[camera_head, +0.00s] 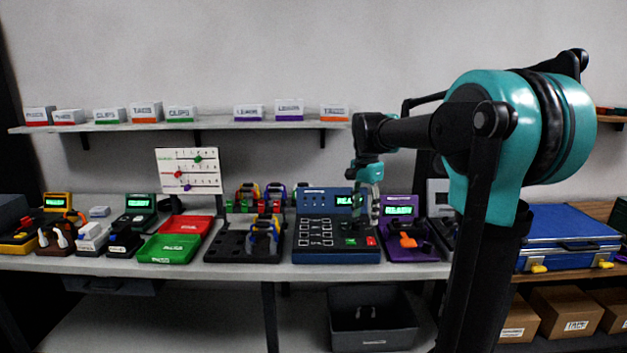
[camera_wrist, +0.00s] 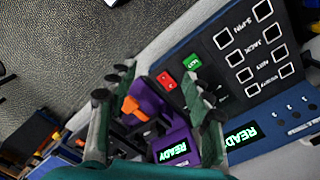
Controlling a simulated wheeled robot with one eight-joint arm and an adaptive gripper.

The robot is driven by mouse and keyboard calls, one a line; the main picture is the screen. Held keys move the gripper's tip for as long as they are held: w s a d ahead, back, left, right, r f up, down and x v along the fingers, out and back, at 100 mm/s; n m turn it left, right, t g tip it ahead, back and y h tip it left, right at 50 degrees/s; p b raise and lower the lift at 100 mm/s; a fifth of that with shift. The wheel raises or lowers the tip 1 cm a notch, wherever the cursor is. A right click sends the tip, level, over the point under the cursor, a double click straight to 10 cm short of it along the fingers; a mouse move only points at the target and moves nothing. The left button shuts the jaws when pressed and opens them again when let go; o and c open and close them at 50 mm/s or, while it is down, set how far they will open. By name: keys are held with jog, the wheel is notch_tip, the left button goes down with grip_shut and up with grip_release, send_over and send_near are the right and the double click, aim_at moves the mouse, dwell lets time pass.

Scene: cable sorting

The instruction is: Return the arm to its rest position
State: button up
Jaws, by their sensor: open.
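My teal and black arm rises at the right of the head view and reaches left over the bench. My gripper (camera_head: 366,208) hangs in front of the blue tester panel (camera_head: 312,250), near its right side. In the wrist view my gripper (camera_wrist: 163,88) is open, with its two fingers apart and nothing held between them. The same blue panel (camera_wrist: 262,83) shows there with a red button (camera_wrist: 167,80), a green button (camera_wrist: 191,62) and a lit READY screen. Whether the fingertips touch anything cannot be told.
A purple device (camera_head: 405,238) with an orange part stands right of the panel. A black rack (camera_head: 232,247) stands left, then green (camera_head: 168,249) and red trays (camera_head: 187,226). A shelf (camera_head: 220,124) with labelled boxes runs above. A blue case (camera_head: 565,240) lies at right.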

jog(key=s+d+f+n+t, duration=0.2)
jog(key=s+f+n, duration=0.3)
jog(key=s+f, duration=0.6)
jog(key=s+d+f+n+t, duration=0.2)
jog(key=s+f+n, duration=0.3)
jog(key=s+f, duration=0.6)
jog(key=shift+s+f+n, duration=0.15)
jog(key=shift+f+n, duration=0.15)
